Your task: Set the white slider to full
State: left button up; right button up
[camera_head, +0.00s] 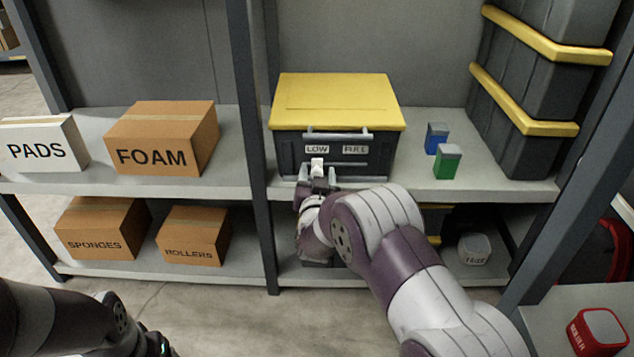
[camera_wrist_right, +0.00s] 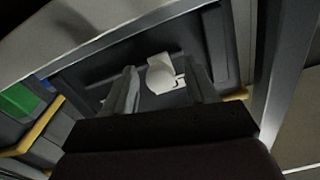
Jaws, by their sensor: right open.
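The white slider (camera_head: 317,166) sits on the front of a dark box with a yellow lid (camera_head: 338,100), under the LOW label (camera_head: 317,149). The FULL label (camera_head: 355,149), partly blurred, is to the right of LOW. My right gripper (camera_head: 317,183) is open at the box front, just below and around the slider. In the right wrist view the white slider (camera_wrist_right: 162,74) shows between the two fingers of my right gripper (camera_wrist_right: 158,92); I cannot tell whether they touch it. My left arm enters at the lower left of the head view; its fingers are not clear.
A blue block (camera_head: 437,138) and a green block (camera_head: 447,162) stand on the shelf right of the box. Dark stacked cases (camera_head: 505,125) stand further right. A shelf post (camera_head: 255,150) rises left of the box. FOAM (camera_head: 160,138) and PADS (camera_head: 40,145) boxes lie beyond it.

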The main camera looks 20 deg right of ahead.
aim_at(357, 162)
jog(key=shift+w+d, duration=0.1)
jog(key=shift+w, duration=0.25)
grip_shut()
jog(key=d, duration=0.2)
jog(key=s+d, duration=0.1)
jog(key=d, duration=0.2)
jog(key=s+d+p, duration=0.1)
jog(key=d, duration=0.2)
jog(key=shift+s+d+r, duration=0.1)
jog(key=shift+s+d, duration=0.15)
jog(key=shift+d, duration=0.25)
jog(key=shift+c, duration=2)
grip_release()
jog(key=o, duration=0.4)
jog(key=shift+s+d, duration=0.1)
jog(key=shift+d, duration=0.05)
